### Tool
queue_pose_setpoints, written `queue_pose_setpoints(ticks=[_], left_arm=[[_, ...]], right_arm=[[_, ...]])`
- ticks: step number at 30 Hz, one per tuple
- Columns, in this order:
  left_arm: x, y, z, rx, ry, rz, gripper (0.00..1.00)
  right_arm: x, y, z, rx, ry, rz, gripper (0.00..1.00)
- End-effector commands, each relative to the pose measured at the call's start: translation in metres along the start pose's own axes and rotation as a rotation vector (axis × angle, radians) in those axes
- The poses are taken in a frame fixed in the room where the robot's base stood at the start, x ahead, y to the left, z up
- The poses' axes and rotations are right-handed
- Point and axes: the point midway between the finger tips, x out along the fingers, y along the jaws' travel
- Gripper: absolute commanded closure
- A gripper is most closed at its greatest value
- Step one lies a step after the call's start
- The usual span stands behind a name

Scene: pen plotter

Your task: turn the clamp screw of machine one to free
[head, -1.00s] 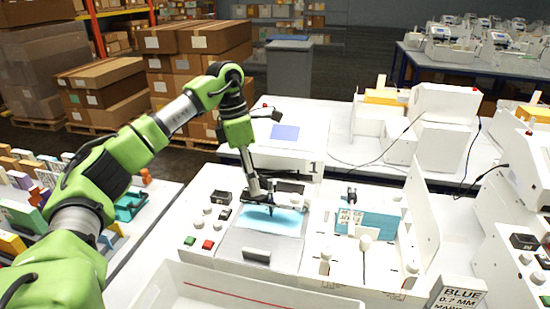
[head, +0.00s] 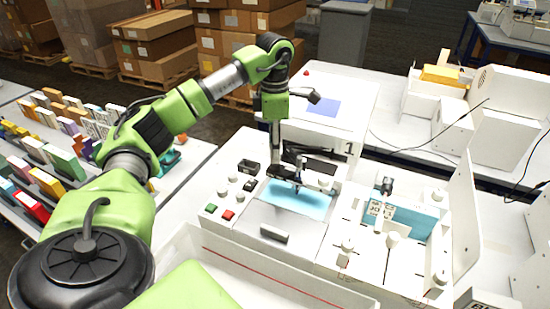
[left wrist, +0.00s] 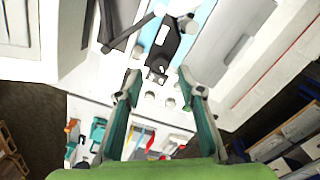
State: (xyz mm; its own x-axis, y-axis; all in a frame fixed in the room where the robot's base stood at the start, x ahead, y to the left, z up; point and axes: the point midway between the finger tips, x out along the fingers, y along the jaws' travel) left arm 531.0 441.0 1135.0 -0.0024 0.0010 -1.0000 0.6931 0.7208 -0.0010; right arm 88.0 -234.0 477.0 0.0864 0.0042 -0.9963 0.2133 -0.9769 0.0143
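Machine one (head: 230,185) is a white plotter with a "1" label (head: 349,149), a pale blue sheet (head: 298,200) and a black carriage (head: 299,168) above the sheet. The carriage also shows in the left wrist view (left wrist: 166,45). Small pale round parts show on and beside it, but I cannot tell which is the clamp screw. My left gripper (head: 276,160) hangs beside the carriage, pointing down. In the left wrist view my left gripper (left wrist: 160,82) is open, with nothing between its fingertips and the carriage just beyond them. My right gripper is out of view.
A green button (head: 211,208), a red button (head: 228,215) and several white knobs are on the panel left of the sheet. A white tray (head: 270,283) stands in front. Another unit with a teal panel (head: 408,222) is at right. Colourful boxes (head: 65,165) stand at far left.

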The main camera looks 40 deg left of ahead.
Motion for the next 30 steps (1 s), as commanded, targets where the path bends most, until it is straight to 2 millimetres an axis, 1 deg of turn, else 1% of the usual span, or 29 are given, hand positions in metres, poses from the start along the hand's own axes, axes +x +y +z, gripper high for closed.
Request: queue_pose_setpoints(ticks=[1, 3, 6, 9, 13, 19, 20, 21, 23, 24, 30], left_arm=[[0.008, -0.001, -0.001, 0.001, 0.003, -0.003, 0.64], [0.019, -0.001, -0.001, 0.001, 0.002, -0.003, 0.64], [0.031, -0.001, 0.000, 0.001, 0.001, -0.002, 0.64], [0.039, 0.000, 0.000, 0.000, 0.000, -0.001, 0.64], [0.043, 0.000, 0.000, 0.001, -0.001, 0.000, 0.64], [0.044, 0.000, 0.000, 0.000, -0.001, 0.000, 0.64], [0.044, 0.000, 0.000, 0.000, -0.001, 0.000, 0.70], [0.044, 0.000, 0.000, 0.000, -0.001, 0.000, 0.80], [0.044, 0.000, 0.000, 0.000, -0.001, 0.000, 0.96], [0.043, 0.000, 0.000, 0.000, -0.001, 0.000, 1.00], [0.043, 0.000, 0.000, -0.003, -0.001, 0.000, 1.00]], right_arm=[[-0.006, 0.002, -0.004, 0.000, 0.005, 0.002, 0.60], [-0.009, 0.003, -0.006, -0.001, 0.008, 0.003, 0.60], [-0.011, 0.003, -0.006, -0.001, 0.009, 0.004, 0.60], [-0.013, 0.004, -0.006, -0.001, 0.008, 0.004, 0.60], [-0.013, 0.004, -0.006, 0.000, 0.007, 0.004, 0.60], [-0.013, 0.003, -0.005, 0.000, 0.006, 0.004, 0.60], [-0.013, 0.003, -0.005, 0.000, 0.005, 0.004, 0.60], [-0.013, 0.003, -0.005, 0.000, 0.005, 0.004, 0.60], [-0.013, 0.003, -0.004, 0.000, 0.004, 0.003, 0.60], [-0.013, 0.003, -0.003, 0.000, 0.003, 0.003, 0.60], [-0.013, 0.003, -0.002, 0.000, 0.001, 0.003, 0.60]])
